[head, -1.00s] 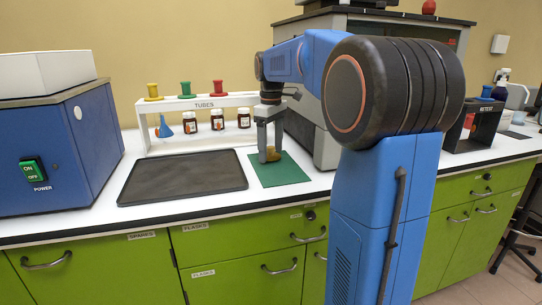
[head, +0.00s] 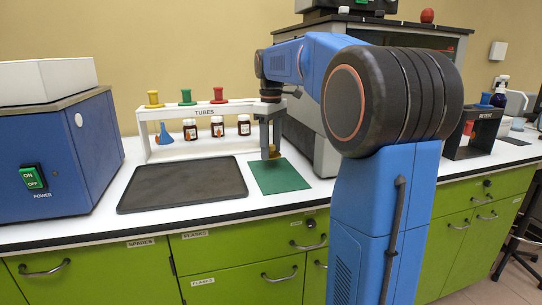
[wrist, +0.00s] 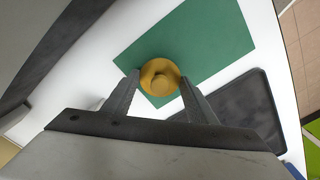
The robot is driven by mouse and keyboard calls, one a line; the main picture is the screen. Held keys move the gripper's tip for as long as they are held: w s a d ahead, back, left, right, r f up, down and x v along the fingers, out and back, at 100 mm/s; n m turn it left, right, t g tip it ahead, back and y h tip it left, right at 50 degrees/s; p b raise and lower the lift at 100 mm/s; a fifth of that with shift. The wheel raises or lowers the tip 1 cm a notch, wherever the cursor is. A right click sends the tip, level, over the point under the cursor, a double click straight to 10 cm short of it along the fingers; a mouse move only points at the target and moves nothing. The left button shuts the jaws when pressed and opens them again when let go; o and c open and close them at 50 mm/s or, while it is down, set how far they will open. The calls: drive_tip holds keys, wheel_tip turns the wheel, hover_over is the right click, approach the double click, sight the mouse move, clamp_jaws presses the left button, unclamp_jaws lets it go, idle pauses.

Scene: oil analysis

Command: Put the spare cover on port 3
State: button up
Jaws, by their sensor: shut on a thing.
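My gripper (head: 269,153) is shut on a round yellow cover (head: 274,154) and holds it low above the back of the green mat (head: 279,177). In the wrist view the yellow cover (wrist: 160,72) sits between the two fingertips (wrist: 160,82), with a round knob in its middle facing the camera. The fingers hide part of the cover in the head view. I cannot make out a port marked 3 in either view.
A white rack (head: 205,113) labelled TUBES stands behind, with spools on top and several small jars below. A dark tray (head: 183,184) lies left of the mat. A blue machine (head: 70,160) stands far left. A grey cabinet (head: 318,140) stands close right of my gripper.

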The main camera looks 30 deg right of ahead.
sight(271, 150)
wheel_tip(271, 150, up, 7)
drive_tip(key=shift+r, duration=0.1)
drive_tip(key=shift+f, duration=5)
drive_tip(key=shift+f, duration=0.15)
drive_tip(key=o, duration=1.1)
wheel_tip(271, 150, up, 12)
drive_tip(key=shift+r, duration=0.2)
